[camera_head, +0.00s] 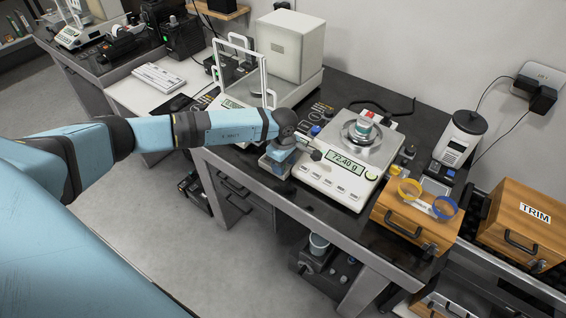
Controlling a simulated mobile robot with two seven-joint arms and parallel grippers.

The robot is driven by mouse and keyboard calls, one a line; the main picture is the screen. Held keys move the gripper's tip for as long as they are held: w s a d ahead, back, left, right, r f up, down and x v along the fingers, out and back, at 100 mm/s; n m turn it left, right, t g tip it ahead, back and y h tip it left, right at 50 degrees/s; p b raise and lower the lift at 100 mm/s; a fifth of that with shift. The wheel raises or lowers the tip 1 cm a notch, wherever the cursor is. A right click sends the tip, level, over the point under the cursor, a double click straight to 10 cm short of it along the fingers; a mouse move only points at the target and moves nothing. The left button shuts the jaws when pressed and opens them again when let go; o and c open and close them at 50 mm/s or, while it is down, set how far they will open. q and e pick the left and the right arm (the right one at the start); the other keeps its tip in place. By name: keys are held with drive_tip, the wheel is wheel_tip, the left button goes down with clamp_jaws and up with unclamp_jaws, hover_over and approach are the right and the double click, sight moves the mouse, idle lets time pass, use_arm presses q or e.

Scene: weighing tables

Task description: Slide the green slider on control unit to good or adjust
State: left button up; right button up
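My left arm reaches in from the left to the dark table. Its gripper (314,154) is at the left edge of a white scale (340,186) reading 72.40 g. The fingers are small and partly hidden by the wrist, so their opening cannot be made out. No green slider or good/adjust marking can be made out. A small container (364,119) stands on the scale's pan. My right gripper is out of view.
A balance with a glass frame (264,75) stands behind my wrist. Floor in front is clear.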

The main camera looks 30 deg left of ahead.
use_arm(q)
wheel_tip(320, 180, up, 14)
drive_tip(key=b, duration=0.1)
idle(0.5)
drive_tip(key=shift+f, duration=0.1)
